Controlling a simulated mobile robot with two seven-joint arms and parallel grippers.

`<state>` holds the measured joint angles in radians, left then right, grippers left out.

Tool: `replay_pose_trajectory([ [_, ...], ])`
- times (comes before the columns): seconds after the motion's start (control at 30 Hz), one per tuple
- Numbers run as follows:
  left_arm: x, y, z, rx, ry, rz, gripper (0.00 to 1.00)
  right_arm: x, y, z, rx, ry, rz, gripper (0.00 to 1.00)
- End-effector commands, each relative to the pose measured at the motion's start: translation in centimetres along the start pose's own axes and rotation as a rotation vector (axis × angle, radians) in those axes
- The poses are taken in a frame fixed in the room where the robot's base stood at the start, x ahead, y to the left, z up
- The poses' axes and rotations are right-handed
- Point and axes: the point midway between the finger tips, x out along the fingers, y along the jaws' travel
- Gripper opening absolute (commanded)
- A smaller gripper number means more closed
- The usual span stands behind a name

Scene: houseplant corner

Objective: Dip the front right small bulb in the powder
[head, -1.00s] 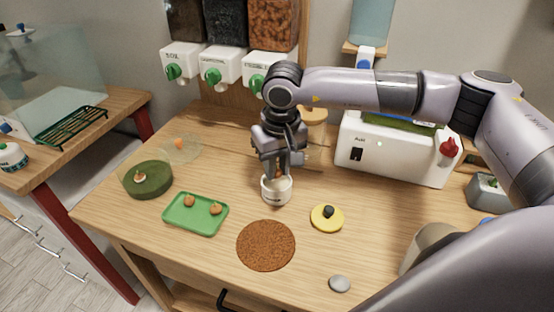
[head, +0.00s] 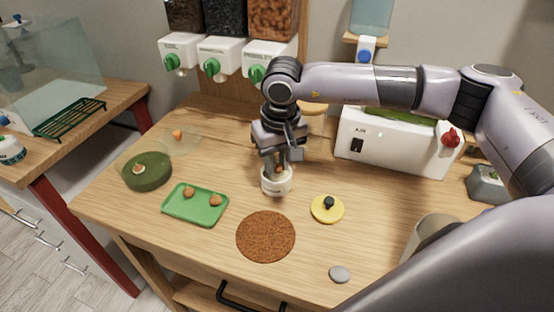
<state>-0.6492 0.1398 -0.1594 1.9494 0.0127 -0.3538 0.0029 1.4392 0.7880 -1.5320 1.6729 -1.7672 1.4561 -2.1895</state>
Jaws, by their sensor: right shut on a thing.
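My right gripper (head: 277,165) points down at the mouth of a small white pot (head: 277,184) near the middle of the table. It is shut on a small brownish bulb (head: 280,168), mostly hidden between the fingers at the pot's opening. I cannot tell whether the bulb touches what is inside; the pot's contents are hidden. Two other small bulbs, one on the left (head: 188,192) and one on the right (head: 215,200), lie on a green tray (head: 194,217) to the left. My left gripper is not in view.
A dark green round block (head: 147,176) with a bulb on it stands at left. A brown round mat (head: 265,237), a yellow lid (head: 327,209) with a black knob and a grey disc (head: 340,274) lie in front. A white machine (head: 390,145) stands behind right.

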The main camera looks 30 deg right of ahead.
Motion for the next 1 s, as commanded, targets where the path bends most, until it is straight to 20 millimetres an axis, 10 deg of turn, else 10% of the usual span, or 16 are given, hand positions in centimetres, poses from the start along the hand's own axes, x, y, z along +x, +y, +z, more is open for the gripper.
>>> replay_pose_trajectory([
  [1.0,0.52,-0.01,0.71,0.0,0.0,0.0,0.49,1.04,-0.01,0.13,0.0,0.0,0.0,0.0],
])
